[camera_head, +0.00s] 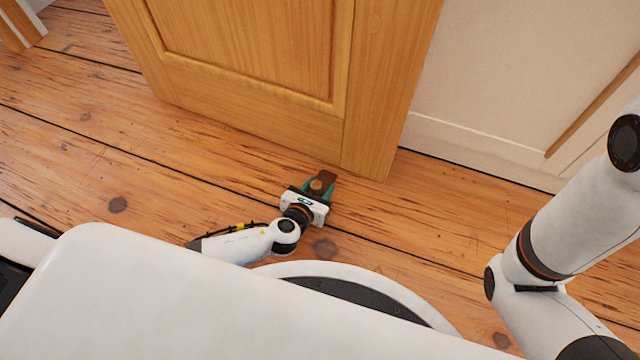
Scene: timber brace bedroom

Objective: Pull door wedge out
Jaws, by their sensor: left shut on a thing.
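The door wedge (324,176) is a small brown block on the wooden floor, close to the bottom edge of the wooden door (260,60) near its right corner. My left gripper (320,187) is low at the floor, with its teal fingers on both sides of the wedge, shut on it. The gripper hides part of the wedge. I cannot tell whether the wedge touches the door. My right arm shows at the right edge, but its gripper is out of view.
A cream wall with a white skirting board (480,143) stands right of the door. Plank floor (110,140) lies clear to the left of the gripper. My own white body fills the bottom of the view, close behind the left gripper.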

